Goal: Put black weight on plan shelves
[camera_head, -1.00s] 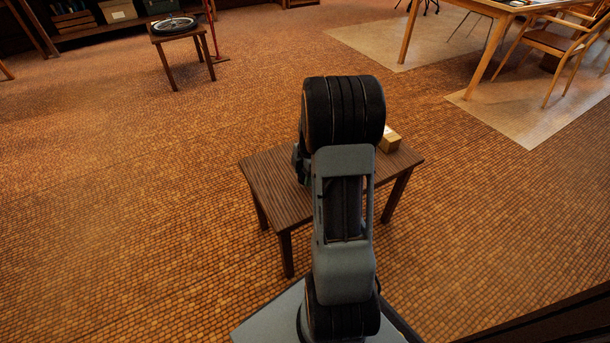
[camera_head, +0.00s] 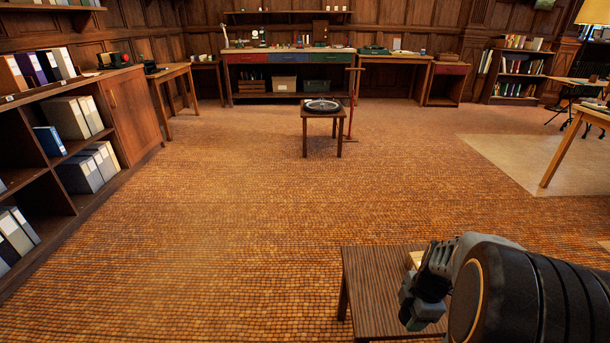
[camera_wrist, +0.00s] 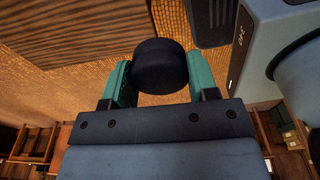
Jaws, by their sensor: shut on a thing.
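In the wrist view the black weight (camera_wrist: 160,66), a short dark round block, sits between the two green fingers of my gripper (camera_wrist: 160,82), which is shut on it. In the head view my gripper (camera_head: 418,308) is at the lower right, by the small brown slatted table (camera_head: 372,285); the weight cannot be made out there. Dark wooden shelves (camera_head: 75,146) with binders and boxes stand along the left wall, well away from my gripper. I cannot tell for sure that these are the plan shelves.
A pale wooden block (camera_head: 413,260) is on the small table, partly behind my arm. A stool (camera_head: 320,119) with a round wheel-like object (camera_head: 322,105) stands mid-floor beside a red stand (camera_head: 352,100). A workbench (camera_head: 290,72) lines the back. The floor before the left shelves is clear.

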